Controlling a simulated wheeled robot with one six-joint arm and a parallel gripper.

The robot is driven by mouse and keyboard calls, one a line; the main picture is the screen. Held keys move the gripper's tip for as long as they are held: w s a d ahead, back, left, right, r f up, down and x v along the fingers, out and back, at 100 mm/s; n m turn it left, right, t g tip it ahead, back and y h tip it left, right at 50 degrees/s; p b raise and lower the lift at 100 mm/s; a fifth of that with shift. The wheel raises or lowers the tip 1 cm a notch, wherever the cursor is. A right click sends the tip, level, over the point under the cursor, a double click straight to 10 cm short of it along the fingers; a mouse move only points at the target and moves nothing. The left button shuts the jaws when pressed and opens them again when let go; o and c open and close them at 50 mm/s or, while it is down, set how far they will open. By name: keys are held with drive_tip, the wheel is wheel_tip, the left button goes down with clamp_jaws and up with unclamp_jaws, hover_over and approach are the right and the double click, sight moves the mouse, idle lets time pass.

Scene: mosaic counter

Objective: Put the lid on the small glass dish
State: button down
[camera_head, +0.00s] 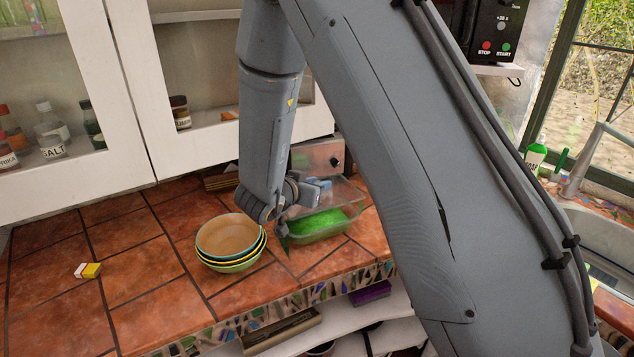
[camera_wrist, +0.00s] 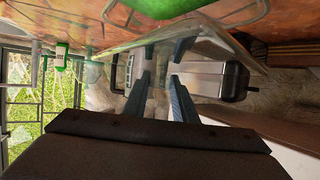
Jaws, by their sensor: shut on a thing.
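The small glass dish (camera_head: 290,236), with something bright green in it, stands on the tiled counter right of the bowls. Its green contents (camera_wrist: 195,8) also show at the top of the wrist view. My gripper (camera_head: 318,187) is shut on the clear lid (camera_head: 346,193). The lid is tilted and appears just above the dish, towards its back. In the wrist view my gripper (camera_wrist: 162,75) has its fingers at the lid's edge, and the clear lid (camera_wrist: 218,40) spreads beyond them. I cannot tell whether lid and dish touch.
A stack of bowls (camera_head: 228,238) stands close to the dish's left. A metal appliance (camera_head: 320,157) is behind it. White cupboard doors (camera_head: 100,90) hang over the counter's back. A small yellow-and-white block (camera_head: 88,270) lies at left. The tiles between block and bowls are clear.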

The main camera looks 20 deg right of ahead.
drive_tip(key=shift+f+b, duration=1.6)
drive_tip(key=shift+f, duration=0.9)
drive_tip(key=shift+p, duration=0.35)
drive_tip(key=shift+f, duration=0.45)
idle(0.6)
drive_tip(key=c, duration=0.9)
unclamp_jaws()
drive_tip(key=shift+r+p, duration=3.1)
drive_tip(key=shift+r, duration=0.4)
